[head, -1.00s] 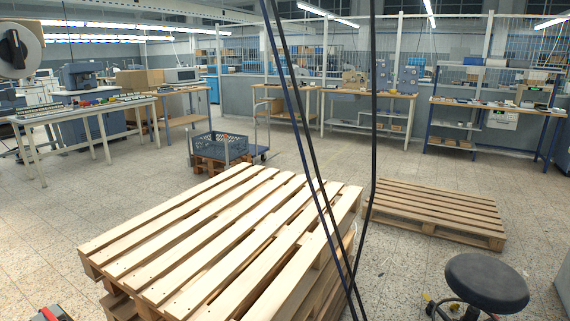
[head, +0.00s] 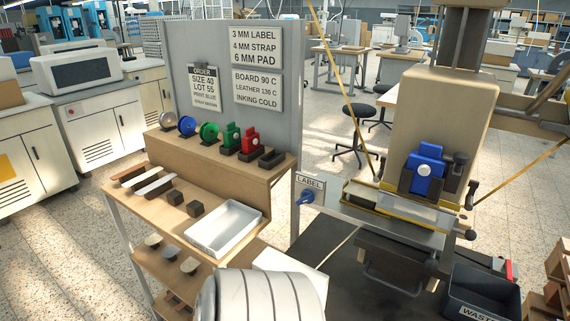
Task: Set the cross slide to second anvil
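The stamping press (head: 442,120) stands at the right, with a beige column and a blue block (head: 424,168) on its front. Below the block lies a grey cross slide (head: 380,222) with yellow edges, running from left to right. At its left end is a sign reading LABEL (head: 310,182) with a blue knob (head: 304,197) below it. Which anvil sits under the block I cannot tell. Neither of my grippers is in view; a white rounded part of my own arm fills the bottom middle.
A wooden bench (head: 195,172) at the left holds coloured spools and blocks. A white tray (head: 224,229) lies on it, and a grey board (head: 178,55) with printed signs stands behind. A dark bin marked WASTE (head: 483,292) stands at the lower right. Yellow bands slant beside the press.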

